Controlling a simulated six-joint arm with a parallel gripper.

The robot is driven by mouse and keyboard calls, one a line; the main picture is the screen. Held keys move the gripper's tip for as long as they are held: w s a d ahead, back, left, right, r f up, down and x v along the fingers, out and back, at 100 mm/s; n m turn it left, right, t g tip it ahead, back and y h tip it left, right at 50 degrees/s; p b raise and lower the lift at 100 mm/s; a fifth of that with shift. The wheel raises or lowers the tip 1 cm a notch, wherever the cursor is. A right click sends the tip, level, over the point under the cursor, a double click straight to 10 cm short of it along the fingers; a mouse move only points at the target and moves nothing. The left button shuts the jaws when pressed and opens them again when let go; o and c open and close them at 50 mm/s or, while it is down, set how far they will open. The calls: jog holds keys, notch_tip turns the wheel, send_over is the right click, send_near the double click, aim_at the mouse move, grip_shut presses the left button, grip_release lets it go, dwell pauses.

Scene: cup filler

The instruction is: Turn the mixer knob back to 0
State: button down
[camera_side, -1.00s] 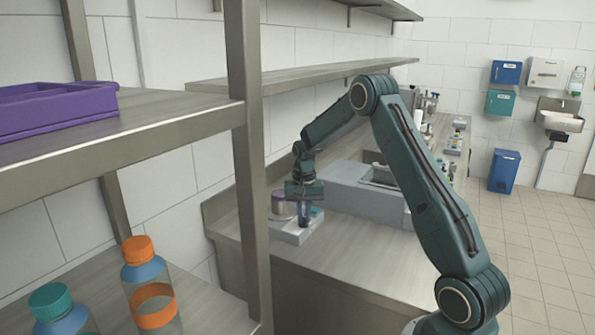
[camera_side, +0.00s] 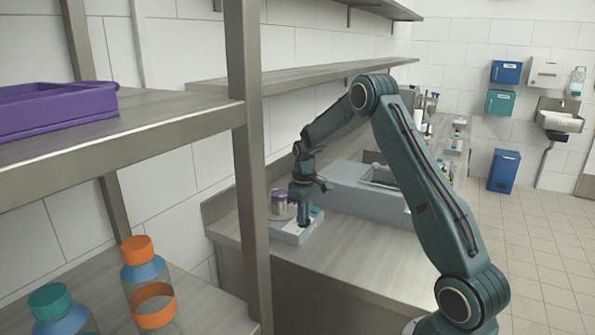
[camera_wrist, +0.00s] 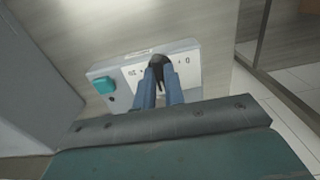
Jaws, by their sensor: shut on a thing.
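The black knob (camera_wrist: 158,62) sits between these marks, partly hidden by the fingers. My gripper (camera_wrist: 160,75) points down with its two blue fingers shut on the knob. In the side view my gripper (camera_side: 303,222) is over the front of the mixer, and the knob is hidden there.
A teal button (camera_wrist: 105,85) is on the panel left of the fingers. A grey sink-like unit (camera_side: 360,190) stands to the right of the mixer. The shelf post (camera_side: 250,150) and bottles (camera_side: 150,285) are in the left foreground. The counter front is clear.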

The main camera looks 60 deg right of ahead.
jog(key=n, duration=0.4)
jog(key=shift+w+r+n, duration=0.1)
jog(key=shift+w+n, duration=0.05)
jog(key=shift+n, duration=0.15)
jog(key=n, duration=0.4)
jog(key=shift+n, duration=0.3)
jog(key=n, duration=0.4)
jog(key=shift+n, duration=2.6)
jog(key=c, duration=1.5)
grip_release()
